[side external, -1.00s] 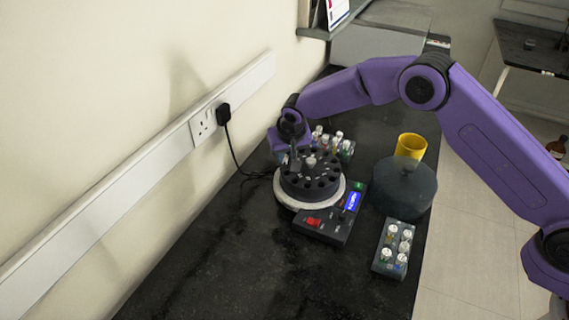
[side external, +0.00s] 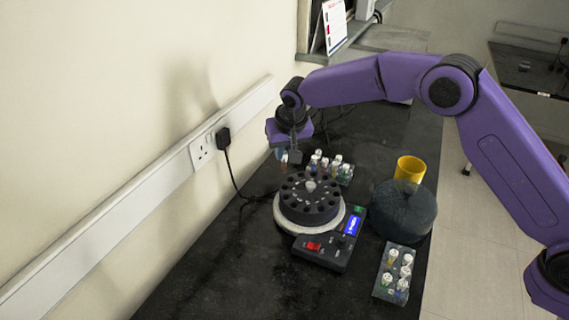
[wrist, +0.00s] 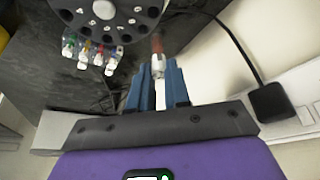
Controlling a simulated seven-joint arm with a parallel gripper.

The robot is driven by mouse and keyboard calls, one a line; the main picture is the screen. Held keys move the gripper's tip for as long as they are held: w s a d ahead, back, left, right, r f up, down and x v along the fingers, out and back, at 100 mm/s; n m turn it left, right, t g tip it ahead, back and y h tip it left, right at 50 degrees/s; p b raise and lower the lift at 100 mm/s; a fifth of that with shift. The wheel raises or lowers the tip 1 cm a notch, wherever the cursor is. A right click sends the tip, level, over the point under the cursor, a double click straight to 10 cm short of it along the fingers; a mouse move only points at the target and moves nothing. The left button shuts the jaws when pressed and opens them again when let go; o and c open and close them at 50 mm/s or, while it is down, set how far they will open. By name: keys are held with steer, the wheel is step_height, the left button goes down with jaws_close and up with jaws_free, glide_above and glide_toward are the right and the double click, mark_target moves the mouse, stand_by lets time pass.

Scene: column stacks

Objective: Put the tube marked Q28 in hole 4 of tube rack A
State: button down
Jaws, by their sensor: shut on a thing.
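My gripper (side external: 289,153) is shut on a tube (wrist: 157,64) with a white cap and a red lower part. The tube also shows small below my fingers in the side view (side external: 284,162). It hangs in the air at the back left of the dark round rotor (side external: 310,199), clear of it. No marking on it can be read. A tube rack (side external: 345,179) with several tubes stands behind the rotor; it also shows in the wrist view (wrist: 92,58). Another tube rack (side external: 383,291) with several white-capped tubes stands at the front right. I cannot read the rack letters or hole numbers.
The rotor belongs to a machine with a control box (side external: 322,255). A dark round lid (side external: 405,209) and a yellow cup (side external: 410,168) stand to its right. A black plug and cable (side external: 223,139) run along the left wall.

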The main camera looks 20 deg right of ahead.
mark_target(286, 155)
step_height(286, 155, up, 6)
steer(key=shift+s+d+r, duration=0.1)
steer(key=shift+r, duration=0.05)
steer(key=s+d+m+g+h, duration=0.4)
steer(key=s+d+m+g, duration=0.3)
steer(key=s+d+m, duration=1.6)
step_height(286, 155, down, 16)
steer(key=s+a+m, duration=0.1)
steer(key=s, duration=0.1)
steer(key=shift+s+a+y, duration=0.3)
steer(key=shift+s+a, duration=0.05)
steer(key=shift+f, duration=1.7)
stand_by(1.2)
steer(key=c, duration=0.7)
jaws_free()
steer(key=shift+s, duration=0.1)
